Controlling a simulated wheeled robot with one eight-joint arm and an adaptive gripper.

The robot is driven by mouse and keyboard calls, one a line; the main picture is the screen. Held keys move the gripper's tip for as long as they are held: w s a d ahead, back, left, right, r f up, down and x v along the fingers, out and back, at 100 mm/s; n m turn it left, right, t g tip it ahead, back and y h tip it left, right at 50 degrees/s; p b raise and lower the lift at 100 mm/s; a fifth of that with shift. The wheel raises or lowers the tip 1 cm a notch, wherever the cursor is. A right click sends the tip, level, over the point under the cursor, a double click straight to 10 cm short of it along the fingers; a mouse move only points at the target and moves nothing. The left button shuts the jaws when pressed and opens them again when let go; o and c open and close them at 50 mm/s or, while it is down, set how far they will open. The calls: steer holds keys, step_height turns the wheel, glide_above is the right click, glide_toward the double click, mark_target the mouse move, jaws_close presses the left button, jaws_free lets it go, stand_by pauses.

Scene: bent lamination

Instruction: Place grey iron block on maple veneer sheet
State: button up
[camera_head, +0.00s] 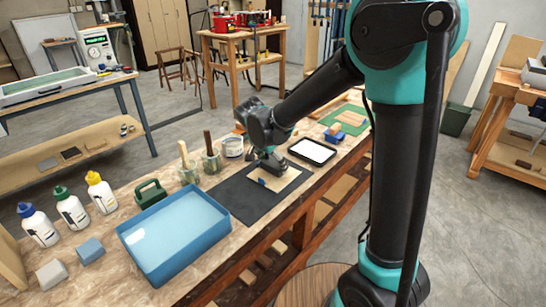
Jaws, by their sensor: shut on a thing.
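The maple veneer sheet (290,181) is a pale tan rectangle lying on a dark mat (238,196) in the middle of the workbench. My gripper (268,154) is over the back left part of the sheet, pointing down. It is shut on the grey iron block (273,166), a dark grey piece low over the sheet. The fingers hide much of the block, and I cannot tell whether it touches the sheet. A small blue mark or piece (262,181) shows on the sheet's left part.
A blue tray (175,233), a green handled block (150,193) and several glue bottles (72,209) stand to the left. Brush jars (211,160) and a white tub (232,147) are behind the mat. A black-framed white tray (312,151) lies right of the sheet.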

steer(key=shift+f, duration=0.75)
steer(key=shift+f, duration=0.15)
steer(key=o, duration=1.9)
steer(key=shift+c, duration=0.2)
steer(key=v, duration=1.2)
steer(key=s+d+f+n+y, duration=0.1)
steer(key=s+d+f+n, duration=0.15)
steer(key=d, duration=0.45)
steer(key=s+d+f+n, duration=0.1)
steer(key=d+f, duration=0.2)
steer(key=d, duration=0.5)
steer(key=s+d+f+n+y, duration=0.1)
steer(key=s+d+f+n, duration=0.3)
steer(key=s+d+f, duration=0.5)
steer(key=s+d, duration=0.2)
steer(key=d, duration=0.1)
steer(key=shift+s+t+y, duration=0.4)
